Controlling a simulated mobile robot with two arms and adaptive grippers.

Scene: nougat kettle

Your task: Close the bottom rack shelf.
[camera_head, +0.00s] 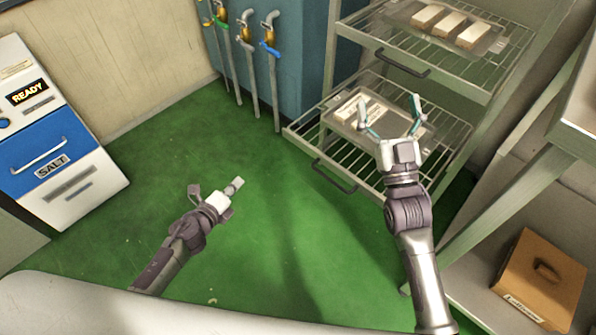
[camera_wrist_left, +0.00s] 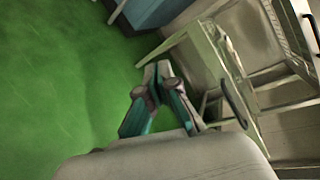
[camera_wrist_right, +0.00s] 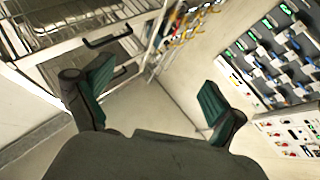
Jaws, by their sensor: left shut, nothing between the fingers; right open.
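The bottom rack shelf (camera_head: 306,148) is a wire shelf pulled out past the rack's front post in the head view. Its dark handle (camera_head: 335,178) is on the front edge. A metal tray (camera_head: 395,135) with a pale block lies on it. My right gripper (camera_head: 392,104) is open and empty, over the shelf and tray in the picture; it hides part of them. Its spread fingers also show in the right wrist view (camera_wrist_right: 155,88). My left gripper (camera_head: 236,186) is shut and empty, over the green floor left of the shelf; its closed fingers show in the left wrist view (camera_wrist_left: 158,80).
An upper wire shelf (camera_head: 362,32) with a tray of pale bars overhangs the back. Pipes with coloured taps (camera_head: 270,50) stand behind left. A white and blue salt bin (camera_head: 50,150) is far left, a brown box (camera_head: 540,275) right. Green floor lies clear between.

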